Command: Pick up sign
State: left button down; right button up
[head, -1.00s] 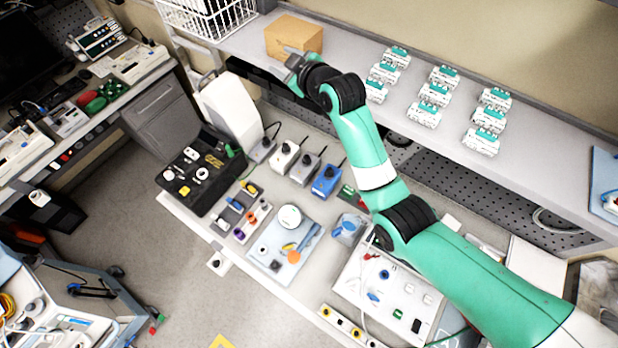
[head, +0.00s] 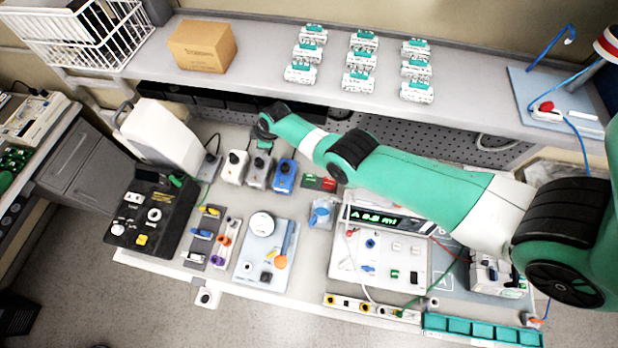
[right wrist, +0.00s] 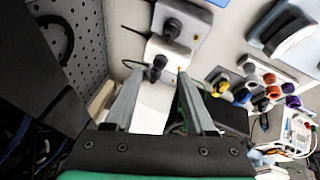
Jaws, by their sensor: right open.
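Nothing in the current views can be surely read as a sign. My right arm crosses the head view from the right, and its wrist end is above the back row of small knobbed boxes. Its jaws cannot be made out there. In the right wrist view my right gripper (right wrist: 161,74) is open, with nothing visibly held. A white knobbed box (right wrist: 165,50) shows just beyond its fingertips, and a white surface shows between the fingers. The white box also shows in the head view (head: 234,167). My left gripper is not in view.
A tall white tilted device (head: 160,135) stands at the bench's back left, behind a black control panel (head: 150,215). A cardboard box (head: 202,47), a white wire basket (head: 82,40) and several teal-and-white packs (head: 360,60) stand on the shelf. A lit display (head: 377,218) is on the bench.

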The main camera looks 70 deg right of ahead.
jog(key=s+d+f+m+g, duration=0.25)
jog(key=s+d+f, duration=0.25)
jog(key=s+f, duration=0.45)
jog(key=g+y+b, duration=0.1)
jog(key=g, duration=0.1)
send_near(310, 175)
jog(key=shift+s+d+f+t, duration=0.1)
jog(key=shift+f+t, duration=0.15)
jog(key=shift+f, duration=0.25)
jog(key=f+b, duration=0.6)
jog(key=b, duration=0.1)
jog(key=shift+w+f, duration=0.25)
jog(key=shift+w, duration=0.15)
jog(key=shift+r, duration=0.1)
notch_tip(310, 175, down, 5)
jog(key=b, duration=0.5)
jog(key=shift+w+b, duration=0.15)
jog(key=shift+b, duration=0.15)
grip_shut()
